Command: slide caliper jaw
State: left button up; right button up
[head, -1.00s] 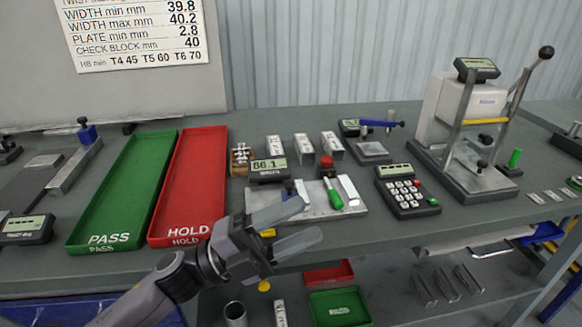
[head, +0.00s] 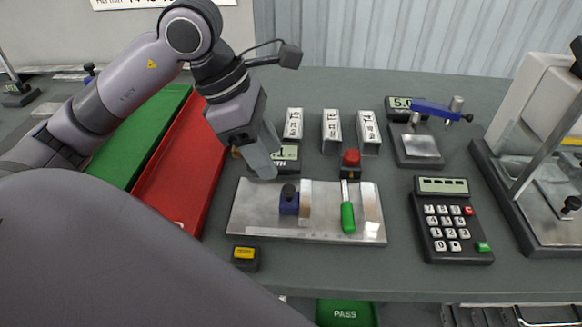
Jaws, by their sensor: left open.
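The caliper fixture is a flat metal plate (head: 260,218) on the bench in the middle of the head view. A blue sliding jaw with a dark knob (head: 289,203) stands on it, close to a pale upright block (head: 305,198) on its right. A green-handled lever (head: 347,215) lies on the right part of the plate. My left gripper (head: 268,160) points down above the back left of the plate, open, apart from the blue jaw. Its fingers partly cover the digital display (head: 290,154). My right gripper is not in view.
Behind the plate stand several numbered metal blocks (head: 332,130) and a red button (head: 351,160). A keypad (head: 449,220) and a lever press (head: 530,170) are at right. The red tray (head: 172,190) and green tray (head: 135,145) are at left. A yellow-topped box (head: 245,256) sits in front.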

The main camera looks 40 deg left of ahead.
aim_at(288, 187)
pick_arm(q)
jog(key=shift+x, duration=3.15)
jog(key=shift+s+d, duration=0.15)
jog(key=shift+r, duration=0.1)
grip_shut()
